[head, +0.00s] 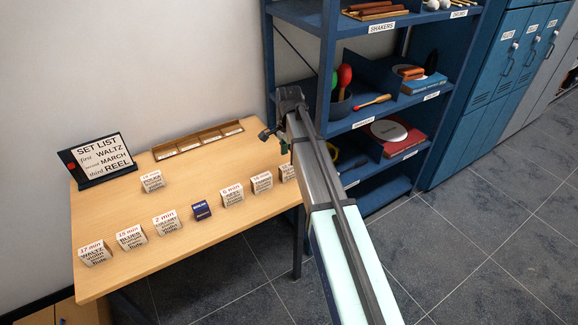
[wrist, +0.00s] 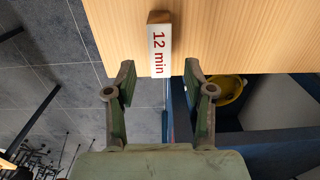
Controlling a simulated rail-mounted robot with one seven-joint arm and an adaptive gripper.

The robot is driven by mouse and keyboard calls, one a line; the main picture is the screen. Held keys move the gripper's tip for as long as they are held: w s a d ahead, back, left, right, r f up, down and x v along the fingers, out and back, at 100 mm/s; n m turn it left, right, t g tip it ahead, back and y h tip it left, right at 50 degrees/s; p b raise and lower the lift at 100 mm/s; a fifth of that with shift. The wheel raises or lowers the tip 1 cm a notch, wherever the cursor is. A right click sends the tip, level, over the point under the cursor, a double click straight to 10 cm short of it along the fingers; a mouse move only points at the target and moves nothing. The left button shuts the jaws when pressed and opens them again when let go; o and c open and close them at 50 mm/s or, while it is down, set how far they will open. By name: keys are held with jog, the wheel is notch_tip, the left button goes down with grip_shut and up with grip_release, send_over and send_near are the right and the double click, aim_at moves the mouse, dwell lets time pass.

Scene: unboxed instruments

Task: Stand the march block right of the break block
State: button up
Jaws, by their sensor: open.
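The break block looks to be the small dark blue block (head: 201,211) in the middle of the front row on the wooden table. White blocks with red minute marks stand on both sides of it. I cannot read for sure which one is the march block. The row's rightmost block (head: 287,172) is partly hidden by my arm. In the wrist view a white block marked "12 min" (wrist: 159,50) stands at the table edge, ahead of and between my fingertips. My gripper (head: 273,140) is open and empty; its spread fingers show in the wrist view (wrist: 159,72).
A set list sign (head: 97,158) reads waltz, march, reel. A wooden tray (head: 198,139) lies along the wall, and a lone white block (head: 152,181) stands behind the row. Blue shelves (head: 335,110) rise close to the table's right end.

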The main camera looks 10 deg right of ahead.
aim_at(289, 165)
jog(key=shift+r, duration=2.1)
